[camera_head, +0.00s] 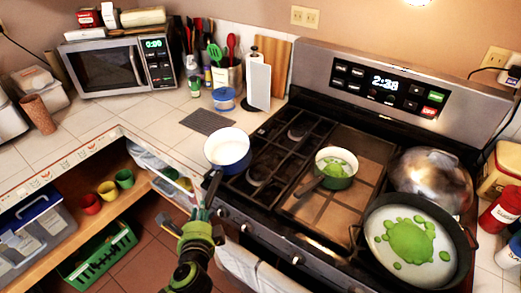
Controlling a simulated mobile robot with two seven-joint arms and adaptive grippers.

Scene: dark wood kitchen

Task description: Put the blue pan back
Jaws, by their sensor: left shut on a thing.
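My right gripper is not in view.
The stove (270,185) holds a small pot (337,168) with green content, a large pan (418,243) with green splashes, and a metal dome (430,175). Open shelves (110,210) with cups are below the counter at left. A dark mat (206,121) lies on the counter.

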